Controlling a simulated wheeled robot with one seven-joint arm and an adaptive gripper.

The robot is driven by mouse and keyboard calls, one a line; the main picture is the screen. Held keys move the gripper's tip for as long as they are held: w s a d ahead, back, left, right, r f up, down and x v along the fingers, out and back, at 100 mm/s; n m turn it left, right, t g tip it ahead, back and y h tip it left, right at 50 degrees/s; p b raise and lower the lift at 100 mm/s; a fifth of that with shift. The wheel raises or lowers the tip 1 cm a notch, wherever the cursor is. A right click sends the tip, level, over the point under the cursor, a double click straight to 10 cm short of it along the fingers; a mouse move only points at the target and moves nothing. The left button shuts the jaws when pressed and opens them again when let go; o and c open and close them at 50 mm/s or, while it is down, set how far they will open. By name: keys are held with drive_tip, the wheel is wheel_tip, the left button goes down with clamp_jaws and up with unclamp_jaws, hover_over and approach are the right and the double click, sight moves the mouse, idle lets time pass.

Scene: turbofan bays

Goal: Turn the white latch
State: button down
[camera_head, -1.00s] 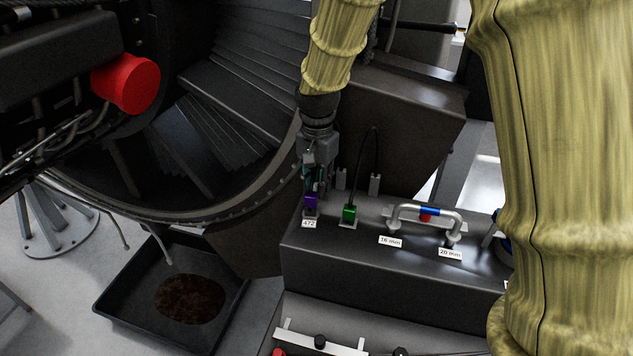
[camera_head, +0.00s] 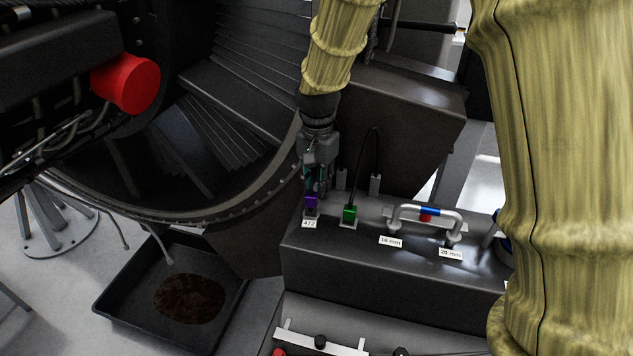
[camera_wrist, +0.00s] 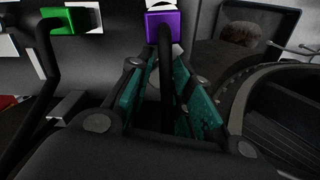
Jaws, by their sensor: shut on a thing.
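My gripper (camera_head: 317,188) points down over the left end of the dark bench block. Its teal finger pads stand on both sides of the black cable of the purple connector (camera_head: 312,202), seen in the wrist view between the fingers (camera_wrist: 162,75). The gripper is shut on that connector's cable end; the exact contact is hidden. The purple block (camera_wrist: 166,24) sits just beyond the fingertips, above the 472 label (camera_head: 309,223). A white bar (camera_head: 338,347) with a dark knob lies on the lower front; I cannot tell whether it is the white latch.
A green connector (camera_head: 350,214) with a looping black cable stands right of the purple one. A black tray (camera_head: 112,303) lies on the floor left. The engine ring (camera_head: 190,219) curves close left of my gripper.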

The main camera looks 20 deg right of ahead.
drive_tip(key=shift+w+r, duration=0.15)
drive_tip(key=shift+w, duration=0.05)
drive_tip(key=c, duration=1.3)
unclamp_jaws()
drive_tip(key=shift+o, duration=0.2)
drive_tip(key=shift+s, duration=0.1)
wheel_tip(320, 180, up, 12)
